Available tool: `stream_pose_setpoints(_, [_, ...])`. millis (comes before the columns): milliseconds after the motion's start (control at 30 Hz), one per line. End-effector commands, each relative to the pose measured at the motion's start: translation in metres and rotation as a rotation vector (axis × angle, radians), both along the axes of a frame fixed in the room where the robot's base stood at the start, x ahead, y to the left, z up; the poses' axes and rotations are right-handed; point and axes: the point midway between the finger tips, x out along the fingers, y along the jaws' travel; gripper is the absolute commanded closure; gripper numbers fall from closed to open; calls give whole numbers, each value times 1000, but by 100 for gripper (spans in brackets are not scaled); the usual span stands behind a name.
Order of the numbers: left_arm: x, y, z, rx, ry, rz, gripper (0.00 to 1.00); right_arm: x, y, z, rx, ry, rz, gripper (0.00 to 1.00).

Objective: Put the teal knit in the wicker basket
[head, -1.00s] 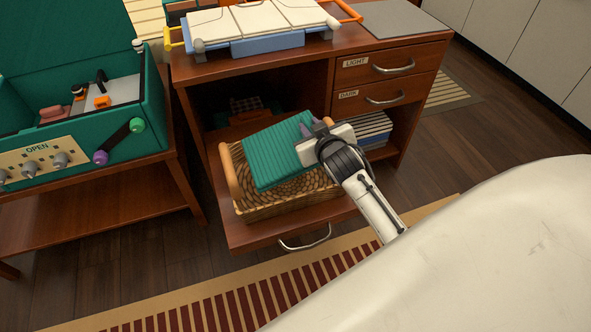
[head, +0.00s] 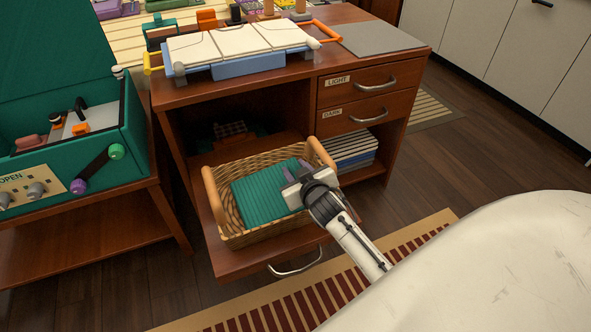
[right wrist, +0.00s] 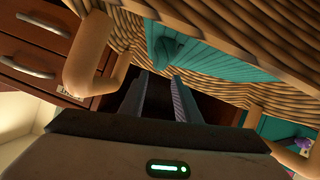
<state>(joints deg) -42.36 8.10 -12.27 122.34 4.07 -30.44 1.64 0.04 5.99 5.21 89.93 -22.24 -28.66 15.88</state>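The teal knit (head: 262,196) lies folded inside the wicker basket (head: 240,237), flat on its bottom. In the right wrist view the knit (right wrist: 220,58) shows just beyond my fingertips, with the woven wicker (right wrist: 260,20) around it. My right gripper (head: 297,170) is at the basket's right side, over the knit's right edge. In the right wrist view its two fingers (right wrist: 160,76) stand apart with a dark gap and nothing visibly held between them. The hand hides part of the basket's right rim. My left gripper is not in view.
The basket stands on a pulled-out low drawer (head: 235,264) under the wooden desk. Striped folded cloths (head: 352,150) lie on the shelf to its right. A teal box with knobs (head: 75,165) stands on a side table at left.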

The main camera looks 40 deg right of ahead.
Motion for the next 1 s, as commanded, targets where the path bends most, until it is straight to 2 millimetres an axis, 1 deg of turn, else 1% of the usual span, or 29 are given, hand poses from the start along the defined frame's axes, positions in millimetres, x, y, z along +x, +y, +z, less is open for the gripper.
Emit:
stream_pose_setpoints(367, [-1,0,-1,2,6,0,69,0,0,3,0,0,0,61])
stream_pose_setpoints(467, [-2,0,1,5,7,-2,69,-8,3,6,1,1,1,61])
stream_pose_setpoints(567, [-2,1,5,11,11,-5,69,-23,8,14,2,1,0,61])
stream_pose_setpoints(800, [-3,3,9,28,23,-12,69,-68,24,36,2,2,0,61])
stream_pose_setpoints(900, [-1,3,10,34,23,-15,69,-83,30,43,2,1,-1,61])
stream_pose_setpoints(1000, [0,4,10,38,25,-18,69,-94,34,48,1,1,-1,61])
